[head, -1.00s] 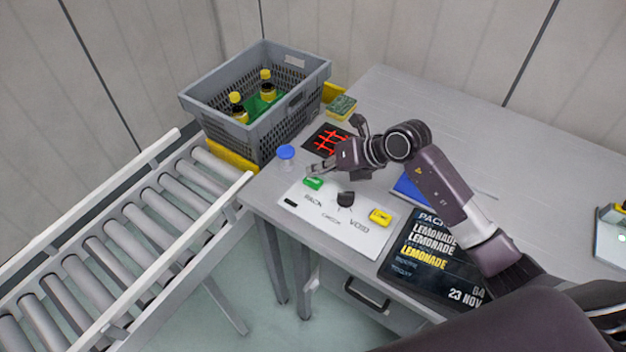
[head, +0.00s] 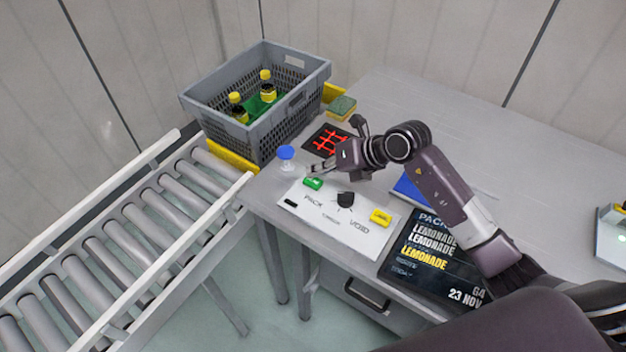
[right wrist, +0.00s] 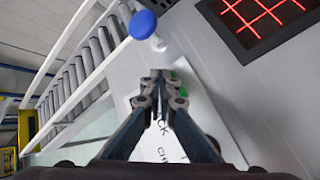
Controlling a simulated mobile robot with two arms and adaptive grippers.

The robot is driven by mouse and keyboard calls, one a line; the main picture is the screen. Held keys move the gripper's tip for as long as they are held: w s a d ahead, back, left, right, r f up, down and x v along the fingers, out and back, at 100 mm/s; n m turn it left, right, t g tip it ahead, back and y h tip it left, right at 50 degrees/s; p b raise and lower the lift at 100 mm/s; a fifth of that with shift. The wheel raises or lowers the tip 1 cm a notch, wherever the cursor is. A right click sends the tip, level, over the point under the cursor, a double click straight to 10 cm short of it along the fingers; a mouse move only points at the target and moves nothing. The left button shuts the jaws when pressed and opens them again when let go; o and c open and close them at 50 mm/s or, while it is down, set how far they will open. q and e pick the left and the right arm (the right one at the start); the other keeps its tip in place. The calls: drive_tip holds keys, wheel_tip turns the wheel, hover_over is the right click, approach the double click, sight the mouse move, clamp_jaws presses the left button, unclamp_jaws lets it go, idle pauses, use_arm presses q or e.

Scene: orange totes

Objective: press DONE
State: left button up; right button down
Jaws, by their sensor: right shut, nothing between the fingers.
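A white control panel (head: 342,238) lies on the table with a green button (head: 313,184), a black knob (head: 345,199) and a yellow button (head: 380,216). The words PACK and VOID are printed on it; I cannot read the lettering on the buttons. My right gripper (head: 314,171) is shut and empty, just above and behind the green button. In the right wrist view its fingertips (right wrist: 160,75) are together, with the green button (right wrist: 182,88) partly hidden beside them. I cannot tell whether they touch it. My left gripper is not in view.
A blue-topped object (head: 286,153) stands left of the gripper. A grey crate (head: 285,125) with yellow-capped bottles is behind it. A black pad with red lines (head: 326,140), a sponge (head: 342,106) and a dark order screen (head: 425,262) surround the panel. A roller conveyor (head: 130,235) is left.

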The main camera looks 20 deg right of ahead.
sight(316, 182)
drive_tip(key=shift+f, duration=0.35)
drive_tip(key=shift+f+b, duration=0.6)
idle(0.6)
drive_tip(key=shift+r, duration=0.1)
drive_tip(key=shift+r+p, duration=0.8)
drive_tip(key=shift+r, duration=0.1)
drive_tip(key=shift+r, duration=0.1)
wheel_tip(316, 182, up, 5)
drive_tip(key=p, duration=0.4)
idle(0.7)
